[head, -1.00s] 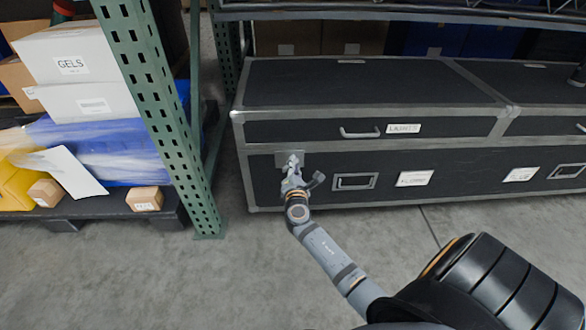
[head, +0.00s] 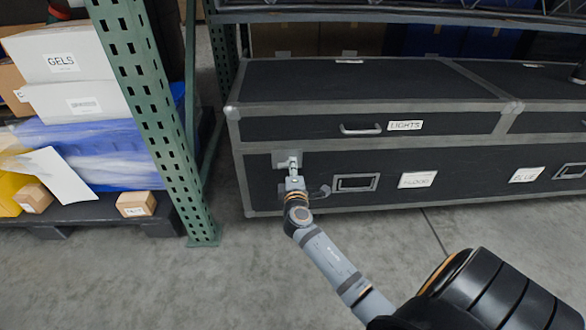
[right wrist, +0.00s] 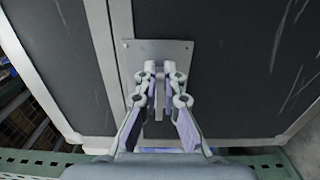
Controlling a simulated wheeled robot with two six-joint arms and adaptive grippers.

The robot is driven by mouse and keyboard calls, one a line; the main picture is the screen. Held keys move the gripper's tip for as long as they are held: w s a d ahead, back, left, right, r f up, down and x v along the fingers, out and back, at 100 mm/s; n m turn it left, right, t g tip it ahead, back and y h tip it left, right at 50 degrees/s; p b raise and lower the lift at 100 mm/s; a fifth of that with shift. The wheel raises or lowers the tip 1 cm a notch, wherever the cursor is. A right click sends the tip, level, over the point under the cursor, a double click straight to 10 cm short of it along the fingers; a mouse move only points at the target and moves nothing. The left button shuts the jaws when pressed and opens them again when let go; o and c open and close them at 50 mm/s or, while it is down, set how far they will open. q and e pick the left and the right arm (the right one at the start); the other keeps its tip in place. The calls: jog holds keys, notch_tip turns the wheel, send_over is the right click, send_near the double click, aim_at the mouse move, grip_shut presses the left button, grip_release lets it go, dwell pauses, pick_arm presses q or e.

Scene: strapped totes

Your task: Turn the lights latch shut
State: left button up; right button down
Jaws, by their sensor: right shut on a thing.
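The dark case with grey metal edges carries a LIGHTS label (head: 405,125) on its upper drawer front. The lights latch (head: 284,157) has a grey metal plate on the case front, below that drawer near the left end. My right gripper (head: 293,167) is at the plate, with its fingers closed on the latch's turning piece. In the right wrist view, the plate (right wrist: 178,49) is straight ahead and both fingertips (right wrist: 160,72) are close together in front of it. My left gripper is out of view.
A drawer handle (head: 361,130) and a recessed handle (head: 356,182) are on the case front, right of the latch. A green rack post (head: 160,115) stands to the left, beside a pallet of boxes (head: 75,75). The concrete floor in front is clear.

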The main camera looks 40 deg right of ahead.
jog(key=shift+a+f, duration=0.15)
jog(key=shift+f, duration=0.05)
dwell(0.3)
jog(key=c, duration=1.6)
grip_release()
jog(key=shift+c, duration=0.2)
jog(key=shift+o, duration=0.8)
jog(key=shift+w+a, duration=0.1)
jog(key=shift+r, duration=0.1)
jog(key=v, duration=1.2)
